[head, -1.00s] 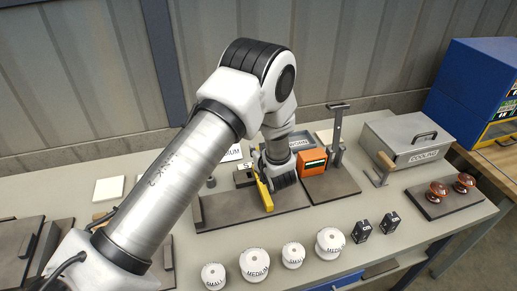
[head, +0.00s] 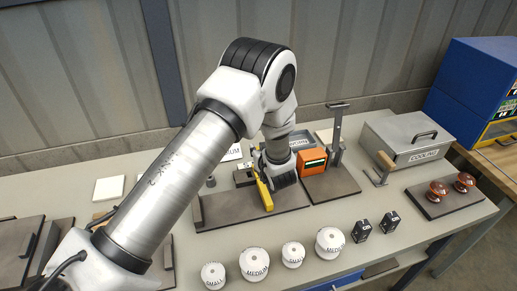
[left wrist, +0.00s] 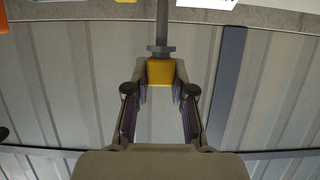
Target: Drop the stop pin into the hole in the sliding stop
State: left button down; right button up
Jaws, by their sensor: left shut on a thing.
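My left gripper (left wrist: 160,85) is shut on the stop pin in the left wrist view. The pin has a yellow block-like head (left wrist: 161,71) between the fingertips and a grey collar and rod (left wrist: 162,25) running to the top edge. In the head view my left gripper (head: 279,174) is over the middle dark base plate (head: 235,209), partly hidden by its own wrist. A yellow bar (head: 264,195) shows just left of it on that plate; I cannot tell if it is the sliding stop. The hole is not visible. My right gripper is not in view.
An orange device (head: 312,161) stands close right of the gripper, with a grey upright post (head: 337,135) behind it. A small dark block (head: 244,178) is to the left. Several white insulators (head: 254,263) line the front. A grey lidded box (head: 412,145) stands at right.

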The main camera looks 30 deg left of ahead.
pick_arm(q)
jog(key=shift+f+b, duration=1.45)
jog(key=shift+f, duration=0.55)
jog(key=c, duration=0.9)
grip_release()
jog(key=v, duration=1.2)
